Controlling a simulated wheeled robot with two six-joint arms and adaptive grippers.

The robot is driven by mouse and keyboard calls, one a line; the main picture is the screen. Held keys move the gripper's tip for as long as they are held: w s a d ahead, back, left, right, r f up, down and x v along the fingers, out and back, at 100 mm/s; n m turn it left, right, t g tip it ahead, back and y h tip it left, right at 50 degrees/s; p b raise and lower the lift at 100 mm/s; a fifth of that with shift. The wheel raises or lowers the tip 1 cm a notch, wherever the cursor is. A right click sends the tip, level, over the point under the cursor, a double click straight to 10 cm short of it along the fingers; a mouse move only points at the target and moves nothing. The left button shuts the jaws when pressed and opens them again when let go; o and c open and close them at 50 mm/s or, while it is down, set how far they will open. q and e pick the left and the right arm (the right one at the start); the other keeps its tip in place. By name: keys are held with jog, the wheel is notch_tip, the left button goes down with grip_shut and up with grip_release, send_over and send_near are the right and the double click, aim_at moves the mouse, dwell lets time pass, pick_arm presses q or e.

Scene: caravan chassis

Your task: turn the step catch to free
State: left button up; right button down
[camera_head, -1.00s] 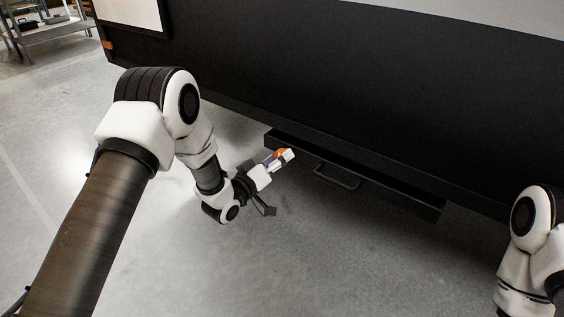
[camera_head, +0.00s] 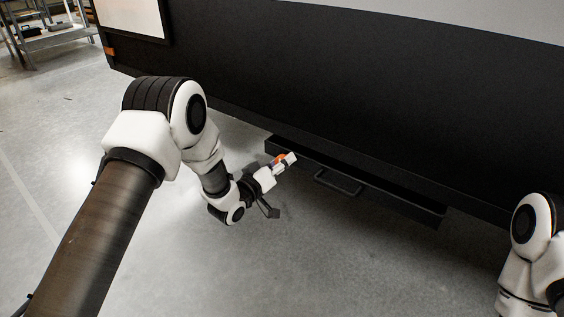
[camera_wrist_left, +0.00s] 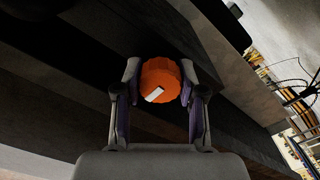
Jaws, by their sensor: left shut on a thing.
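The step catch is an orange round knob (camera_wrist_left: 160,80) with a white mark on its face, in the left wrist view. The mark is tilted, its right end higher. My left gripper (camera_wrist_left: 159,88) is shut on the knob, one finger on each side. In the head view the left gripper (camera_head: 285,163) is at the left end of the black step (camera_head: 400,200), and only a bit of the orange knob (camera_head: 280,158) shows. My right arm shows at the right edge, but its gripper is out of view.
The step has a black handle (camera_head: 338,182) on its front, just right of the left gripper. The dark caravan side (camera_head: 350,90) rises above it. The grey floor (camera_head: 330,270) in front is clear. A metal shelf (camera_head: 48,40) stands far back left.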

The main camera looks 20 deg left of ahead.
pick_arm(q)
jog(key=m+p, duration=0.1)
jog(key=m, duration=0.3)
jog(key=m+p, duration=0.1)
jog(key=m, duration=0.3)
jog(key=shift+m, duration=0.3)
jog(key=m, duration=0.4)
jog(key=shift+m+p, duration=0.3)
jog(key=shift+p, duration=0.1)
jog(key=m, duration=0.4)
jog(key=o, duration=1.2)
jog(key=shift+c, duration=0.2)
